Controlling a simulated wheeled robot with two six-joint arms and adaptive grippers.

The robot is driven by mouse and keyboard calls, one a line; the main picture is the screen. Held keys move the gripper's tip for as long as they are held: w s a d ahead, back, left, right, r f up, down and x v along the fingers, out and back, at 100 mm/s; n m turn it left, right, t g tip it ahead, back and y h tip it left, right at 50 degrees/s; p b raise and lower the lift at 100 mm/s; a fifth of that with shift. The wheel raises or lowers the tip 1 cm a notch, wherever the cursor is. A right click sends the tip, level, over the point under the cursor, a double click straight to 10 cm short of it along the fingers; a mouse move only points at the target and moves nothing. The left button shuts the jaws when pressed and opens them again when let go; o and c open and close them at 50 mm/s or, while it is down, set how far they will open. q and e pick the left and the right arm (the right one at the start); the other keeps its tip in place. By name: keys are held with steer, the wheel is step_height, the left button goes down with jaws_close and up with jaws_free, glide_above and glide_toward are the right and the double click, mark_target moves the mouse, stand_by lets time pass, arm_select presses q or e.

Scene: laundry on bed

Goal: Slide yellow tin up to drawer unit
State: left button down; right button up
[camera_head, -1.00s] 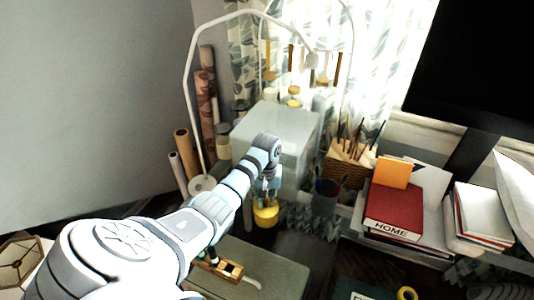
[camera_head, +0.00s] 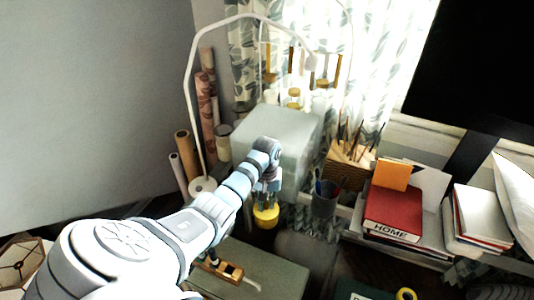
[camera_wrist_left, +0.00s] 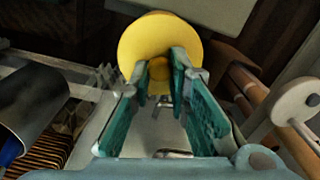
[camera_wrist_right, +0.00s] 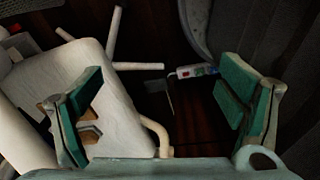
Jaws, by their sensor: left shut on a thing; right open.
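The yellow tin (camera_head: 265,217) stands in front of the pale grey drawer unit (camera_head: 300,150) in the head view. My left gripper (camera_head: 266,203) comes down on it from above and is shut on its upper part. In the left wrist view the round yellow tin (camera_wrist_left: 150,38) sits at the tips of the teal fingers of my left gripper (camera_wrist_left: 160,72). Whether the tin touches the drawer unit is hidden by my arm. My right gripper (camera_wrist_right: 160,105) is open and empty in the right wrist view, and is not in the head view.
A dark pen cup (camera_head: 325,198) stands just right of the tin. A wicker brush basket (camera_head: 349,165) and a red book (camera_head: 393,213) lie farther right. A white lamp base (camera_head: 202,187) is on the left. A wooden box (camera_head: 222,268) lies on the near grey-green surface.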

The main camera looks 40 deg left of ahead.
stand_by(0.3)
arm_select(q)
steer(key=shift+p, duration=0.4)
steer(key=c, duration=1.4)
jaws_free()
steer(key=shift+c, duration=0.2)
steer(key=o, duration=0.5)
